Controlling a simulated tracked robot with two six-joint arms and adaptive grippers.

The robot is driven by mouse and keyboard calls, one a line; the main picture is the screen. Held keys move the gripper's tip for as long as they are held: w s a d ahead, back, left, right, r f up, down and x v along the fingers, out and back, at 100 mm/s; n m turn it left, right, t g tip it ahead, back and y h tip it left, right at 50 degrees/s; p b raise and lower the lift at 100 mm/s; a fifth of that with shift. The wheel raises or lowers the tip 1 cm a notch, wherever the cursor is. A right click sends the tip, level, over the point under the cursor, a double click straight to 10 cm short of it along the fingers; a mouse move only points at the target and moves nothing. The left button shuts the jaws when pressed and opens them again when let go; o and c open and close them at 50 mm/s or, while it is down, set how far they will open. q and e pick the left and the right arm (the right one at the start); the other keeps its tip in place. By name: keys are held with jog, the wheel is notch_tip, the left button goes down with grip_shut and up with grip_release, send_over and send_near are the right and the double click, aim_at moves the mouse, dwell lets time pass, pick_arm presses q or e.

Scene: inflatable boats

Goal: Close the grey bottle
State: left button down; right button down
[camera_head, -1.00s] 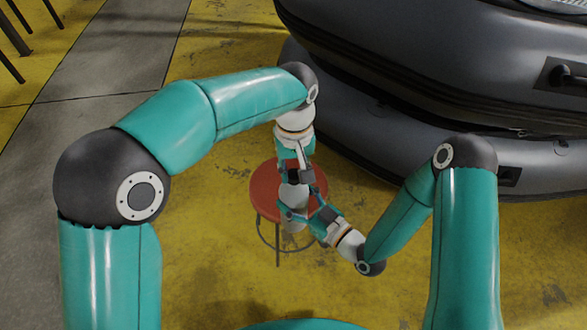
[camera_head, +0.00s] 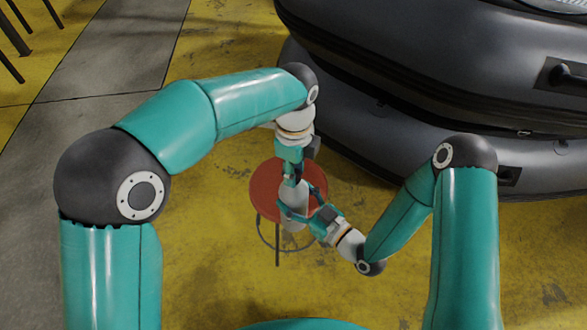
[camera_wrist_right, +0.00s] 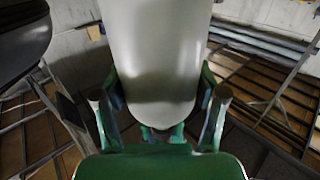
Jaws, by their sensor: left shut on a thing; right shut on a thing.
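The light grey bottle (camera_head: 294,216) stands roughly upright in front of the red stool in the head view. It fills the upper middle of the right wrist view (camera_wrist_right: 158,50). My right gripper (camera_head: 301,206) comes from the lower right and is shut around the bottle's body. Its fingers flank the bottle in the wrist view (camera_wrist_right: 160,108). My left gripper (camera_head: 292,180) points down from above and is shut at the bottle's top. The cap is hidden by its fingers.
The round red stool (camera_head: 265,187) is under and behind the bottle; I cannot tell if they touch. Stacked dark inflatable boats (camera_head: 420,90) fill the upper right. The yellow floor (camera_head: 220,270) around the stool is clear.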

pick_arm(q)
jog(key=shift+w+m, duration=0.15)
jog(key=shift+m, duration=0.65)
jog(key=c, duration=0.8)
grip_release()
jog(key=shift+o, duration=0.2)
notch_tip(320, 180, up, 12)
jog(key=shift+f, duration=0.15)
